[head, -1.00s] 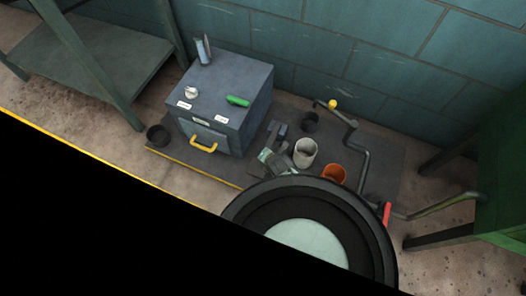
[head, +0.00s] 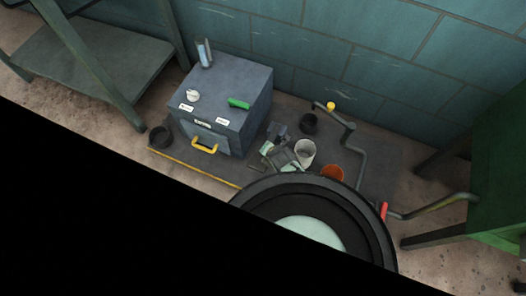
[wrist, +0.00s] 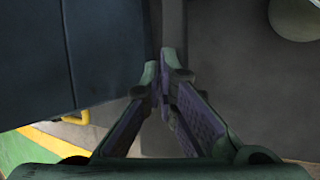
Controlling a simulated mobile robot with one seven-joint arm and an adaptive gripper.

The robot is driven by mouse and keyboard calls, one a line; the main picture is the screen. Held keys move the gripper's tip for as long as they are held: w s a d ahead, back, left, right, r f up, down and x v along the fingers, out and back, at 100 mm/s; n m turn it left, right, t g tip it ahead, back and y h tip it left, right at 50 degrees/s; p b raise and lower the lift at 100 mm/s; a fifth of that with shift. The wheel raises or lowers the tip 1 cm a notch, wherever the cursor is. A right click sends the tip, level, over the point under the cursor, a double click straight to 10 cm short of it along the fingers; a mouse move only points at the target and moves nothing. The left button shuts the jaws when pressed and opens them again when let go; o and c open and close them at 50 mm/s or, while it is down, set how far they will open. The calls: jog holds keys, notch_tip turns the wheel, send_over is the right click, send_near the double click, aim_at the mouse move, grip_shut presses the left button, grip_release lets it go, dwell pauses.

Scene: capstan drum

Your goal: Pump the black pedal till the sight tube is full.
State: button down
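The sight tube (head: 205,53) is a small pale upright piece on top of the blue-grey cabinet (head: 250,98); its level is too small to read. My gripper (head: 268,152) is low beside the cabinet's right front, left of a grey cup. In the wrist view my gripper's (wrist: 164,68) fingers are close together, with nothing visible between them. A dark block (head: 279,130) stands just behind the gripper, right of the cabinet. I cannot tell whether it is the black pedal, and no pedal shows clearly elsewhere. The cabinet (wrist: 105,45) fills the left of the wrist view.
The cabinet carries a green handle (head: 238,103), a white knob (head: 193,95) and a yellow pull (head: 204,148). A grey cup (head: 304,154), orange cup (head: 332,173) and black cup (head: 309,123) stand right. A bent crank with a yellow knob (head: 331,106) and a red-gripped lever (head: 384,210) lie beyond.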

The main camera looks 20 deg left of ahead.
jog(key=shift+r+p, duration=0.35)
jog(key=shift+r, duration=0.4)
jog(key=shift+f, duration=0.1)
jog(key=shift+a+f+b, duration=0.1)
jog(key=shift+f+b, duration=0.2)
jog(key=shift+b, duration=0.1)
jog(key=shift+s+a+f+b, duration=0.1)
jog(key=shift+s+f+b, duration=0.1)
jog(key=shift+f+b, duration=0.4)
jog(key=shift+s+d+f+b, duration=0.15)
jog(key=shift+f+b, duration=0.25)
jog(key=shift+f, duration=0.4)
jog(key=shift+s+a+f+b, duration=0.15)
jog(key=shift+s+f+b, duration=0.1)
jog(key=shift+f+b, duration=0.35)
dwell(1.6)
jog(key=shift+d+f+b, duration=0.2)
jog(key=shift+f+b, duration=0.3)
jog(key=shift+f, duration=0.3)
dwell(0.5)
dwell(0.4)
jog(key=shift+w+r+p, duration=0.2)
jog(key=shift+r+p, duration=0.55)
jog(key=shift+r, duration=0.3)
jog(key=shift+w+r+p, duration=0.25)
jog(key=shift+r+p, duration=0.55)
jog(key=shift+r, duration=0.3)
jog(key=shift+w+r+p, duration=0.2)
jog(key=shift+r+p, duration=0.55)
jog(key=shift+r, duration=0.3)
